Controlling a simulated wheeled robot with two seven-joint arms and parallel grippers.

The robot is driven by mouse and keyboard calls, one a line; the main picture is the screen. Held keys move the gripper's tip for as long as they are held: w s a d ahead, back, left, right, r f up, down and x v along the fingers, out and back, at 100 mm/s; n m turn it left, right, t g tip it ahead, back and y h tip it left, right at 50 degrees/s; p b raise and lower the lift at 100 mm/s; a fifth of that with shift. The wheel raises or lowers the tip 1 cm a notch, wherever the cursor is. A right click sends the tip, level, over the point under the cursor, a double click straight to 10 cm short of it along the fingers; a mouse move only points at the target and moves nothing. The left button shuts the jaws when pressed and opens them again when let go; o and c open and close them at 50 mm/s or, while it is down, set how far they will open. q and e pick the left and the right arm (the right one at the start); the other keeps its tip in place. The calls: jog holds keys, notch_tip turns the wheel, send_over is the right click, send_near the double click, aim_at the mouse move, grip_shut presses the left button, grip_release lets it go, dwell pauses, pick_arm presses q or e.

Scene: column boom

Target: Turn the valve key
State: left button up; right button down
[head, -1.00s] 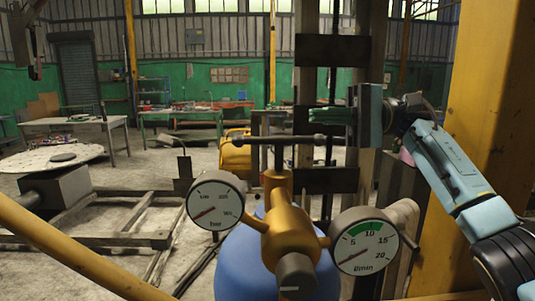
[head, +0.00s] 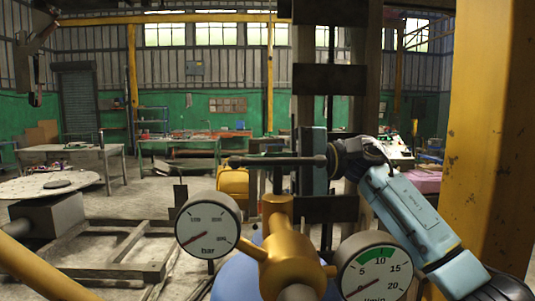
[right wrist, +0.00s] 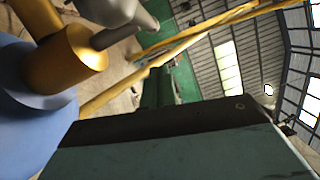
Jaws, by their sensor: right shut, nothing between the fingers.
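The valve key is a dark T-bar (head: 262,160) with rounded ends. It stands on the brass-yellow valve body (head: 287,258), its bar nearly level across the head view. My right gripper (head: 304,176) is shut and empty. Its teal body shows behind the right half of the bar; its fingers are largely hidden, and I cannot tell whether it touches the bar. In the right wrist view, the gripper's dark and teal body fills the bottom, with the yellow valve body (right wrist: 62,58) and grey key parts at upper left. My left gripper is not in view.
Two gauges, bar (head: 208,226) and l/min (head: 375,268), flank the valve above a blue tank (head: 236,278). A thick yellow column (head: 490,140) stands close on the right. A yellow rail (head: 40,270) crosses lower left. Dark upright framing (head: 330,80) stands behind the key.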

aim_at(269, 163)
jog(key=shift+s+d+r, duration=0.15)
jog(key=shift+s+d, duration=0.05)
jog(key=shift+s, duration=0.45)
jog(key=shift+s+d+r, duration=0.1)
jog(key=shift+s+d, duration=0.05)
jog(key=shift+s, duration=0.45)
jog(key=shift+s+a+r+p, duration=0.1)
jog(key=shift+s+p, duration=0.25)
jog(key=shift+s, duration=0.1)
